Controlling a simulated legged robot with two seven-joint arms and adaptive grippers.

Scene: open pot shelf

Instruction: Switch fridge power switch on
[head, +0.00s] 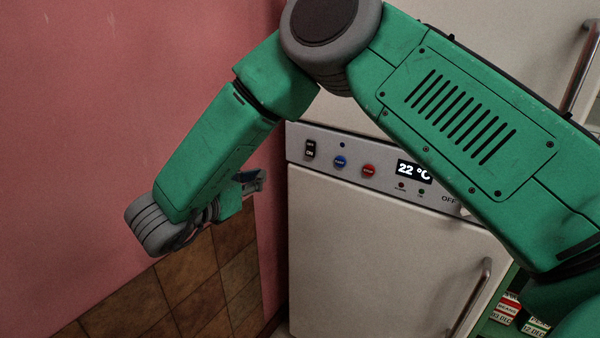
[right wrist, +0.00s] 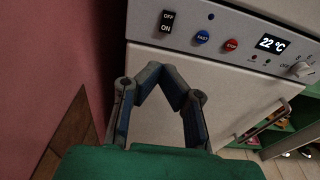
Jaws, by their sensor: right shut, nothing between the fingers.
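The fridge power switch (head: 310,149) is a small black rocker at the left end of the fridge's grey control panel (head: 378,182). In the right wrist view the switch (right wrist: 167,23) shows OFF on its upper half and ON on its lower half; which side is pressed I cannot tell. My right gripper (head: 255,181) is left of and below the switch, apart from it. In the right wrist view my right gripper (right wrist: 161,74) is shut and empty, with its fingertips meeting below the switch. My left gripper is not in view.
On the panel are a blue FAST button (head: 340,162), a red STOP button (head: 368,171), a lit 22 °C display (head: 414,171) and a knob (right wrist: 301,69). A pink wall (head: 100,110) stands close at left. The fridge door handle (head: 470,298) juts out lower right.

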